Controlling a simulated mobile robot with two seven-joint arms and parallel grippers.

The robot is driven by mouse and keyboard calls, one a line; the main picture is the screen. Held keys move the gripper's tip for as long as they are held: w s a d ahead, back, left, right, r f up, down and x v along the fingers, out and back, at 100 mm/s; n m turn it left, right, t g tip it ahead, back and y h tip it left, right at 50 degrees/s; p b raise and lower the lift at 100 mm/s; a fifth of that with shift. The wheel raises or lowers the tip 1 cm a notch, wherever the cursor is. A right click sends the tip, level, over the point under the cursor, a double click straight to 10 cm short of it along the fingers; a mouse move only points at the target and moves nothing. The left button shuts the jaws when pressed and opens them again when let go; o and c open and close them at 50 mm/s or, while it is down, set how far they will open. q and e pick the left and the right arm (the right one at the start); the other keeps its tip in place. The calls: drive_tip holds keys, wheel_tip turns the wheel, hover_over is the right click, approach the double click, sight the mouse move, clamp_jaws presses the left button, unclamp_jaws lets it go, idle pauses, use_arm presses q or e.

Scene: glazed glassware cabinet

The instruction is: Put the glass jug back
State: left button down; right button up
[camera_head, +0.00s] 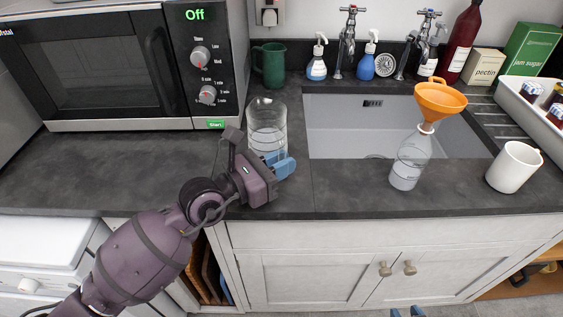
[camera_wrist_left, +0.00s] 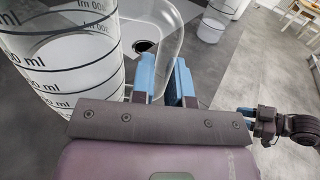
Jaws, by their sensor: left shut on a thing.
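The glass jug (camera_head: 267,117) is a clear, upright cylinder on or just above the worktop, left of the sink. It shows large at the left of the left wrist view (camera_wrist_left: 65,55), with black ml marks. My left gripper (camera_head: 280,167) is in front of the jug, its blue fingers (camera_wrist_left: 167,80) shut on the jug's clear handle. The gripper partly hides the jug's lower part, so I cannot tell whether its base touches the worktop. My right gripper (camera_head: 406,312) shows only its blue fingertips at the bottom edge, apart and empty, in front of the cupboard.
A microwave (camera_head: 100,65) stands left of the jug, with a green mug (camera_head: 270,65) behind. A bottle with an orange funnel (camera_head: 440,98) and a white mug (camera_head: 514,167) stand right, near the sink (camera_head: 350,130). The worktop before the microwave is clear.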

use_arm(q)
drive_tip(key=shift+f, duration=0.15)
drive_tip(key=c, duration=1.1)
unclamp_jaws()
drive_tip(key=shift+a, duration=0.15)
drive_tip(key=v, duration=1.1)
drive_tip(key=shift+s+a+b, duration=0.2)
drive_tip(key=shift+s+b, duration=0.1)
drive_tip(key=shift+b, duration=0.05)
